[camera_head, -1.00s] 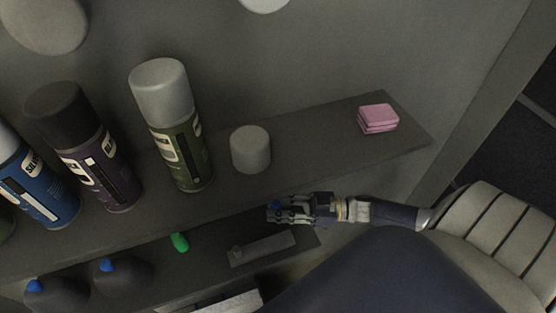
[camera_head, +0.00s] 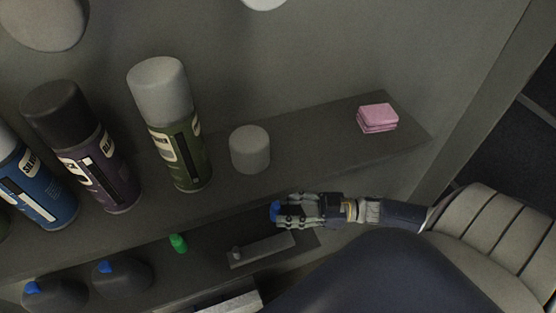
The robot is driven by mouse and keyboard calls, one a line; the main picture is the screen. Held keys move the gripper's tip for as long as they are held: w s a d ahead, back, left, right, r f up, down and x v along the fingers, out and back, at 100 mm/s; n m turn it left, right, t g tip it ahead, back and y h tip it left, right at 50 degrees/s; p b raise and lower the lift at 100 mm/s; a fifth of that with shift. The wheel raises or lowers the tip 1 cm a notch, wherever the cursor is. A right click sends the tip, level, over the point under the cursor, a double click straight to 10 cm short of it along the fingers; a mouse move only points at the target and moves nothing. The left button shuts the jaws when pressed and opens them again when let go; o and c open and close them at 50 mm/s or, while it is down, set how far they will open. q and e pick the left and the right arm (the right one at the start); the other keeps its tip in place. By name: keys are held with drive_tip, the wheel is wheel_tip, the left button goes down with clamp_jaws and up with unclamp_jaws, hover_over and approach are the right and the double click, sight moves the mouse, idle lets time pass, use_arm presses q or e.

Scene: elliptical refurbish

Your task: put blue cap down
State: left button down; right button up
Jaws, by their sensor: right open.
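The small blue cap (camera_head: 275,211) shows at the fingertips of my right gripper (camera_head: 285,212), at the front edge of the upper shelf (camera_head: 300,165). The gripper comes in from the right and its fingers point left. Its jaws are open, and the cap sits at or between the tips; I cannot tell if they touch it. I cannot tell whether the cap rests on a surface. My left gripper is not in view.
Spray cans, among them a green one (camera_head: 180,135), and a grey cylinder (camera_head: 250,149) stand on the upper shelf. Pink sponges (camera_head: 377,118) lie at its right. Below are a green cap (camera_head: 178,243), a grey flat piece (camera_head: 262,249) and dark blue-capped bottles (camera_head: 122,278).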

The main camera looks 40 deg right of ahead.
drive_tip(key=b+v, duration=0.1)
drive_tip(key=v, duration=0.8)
drive_tip(key=shift+d, duration=0.2)
drive_tip(key=shift+s, duration=0.1)
